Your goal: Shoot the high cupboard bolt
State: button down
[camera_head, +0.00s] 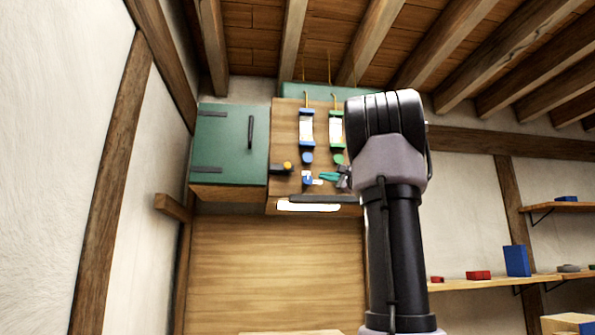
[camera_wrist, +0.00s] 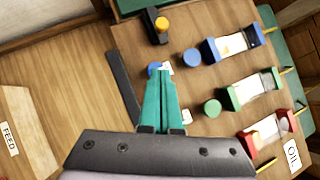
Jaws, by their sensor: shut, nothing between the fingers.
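The green cupboard (camera_head: 230,143) hangs high at the left in the head view, its door flush in its frame with a dark upright handle. Just right of its edge, on the wooden board, is a black piece with an orange knob (camera_head: 287,166), which looks like the bolt; it also shows at the top of the wrist view (camera_wrist: 160,25). Whether it reaches into the cupboard I cannot tell. My gripper (camera_head: 322,176) has teal fingers, shut and empty, below and right of that knob. In the wrist view its tips (camera_wrist: 162,72) overlap a small blue fitting (camera_wrist: 153,68); contact is unclear.
The wooden board (camera_head: 287,125) carries blue, green and red sight-glass fittings with round knobs, including a blue one (camera_wrist: 191,57) and a green one (camera_wrist: 212,108). A dark bar (camera_head: 322,198) runs along its lower edge. Shelves with small blocks (camera_head: 516,261) are at the right.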

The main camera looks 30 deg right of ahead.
jog(key=shift+w, duration=0.1)
send_near(285, 168)
jog(key=w+d, duration=0.4)
jog(key=shift+w+a+r, duration=0.3)
jog(key=shift+a+r, duration=0.25)
jog(key=shift+a, duration=0.2)
jog(key=shift+w+a+r, duration=0.35)
jog(key=shift+a+r, duration=0.25)
jog(key=shift+a, duration=0.15)
jog(key=shift+w+a, duration=0.25)
jog(key=shift+a, duration=0.5)
jog(key=shift+w+a, duration=0.2)
jog(key=shift+a, duration=0.55)
jog(key=shift+w+a, duration=0.25)
jog(key=shift+a, duration=0.55)
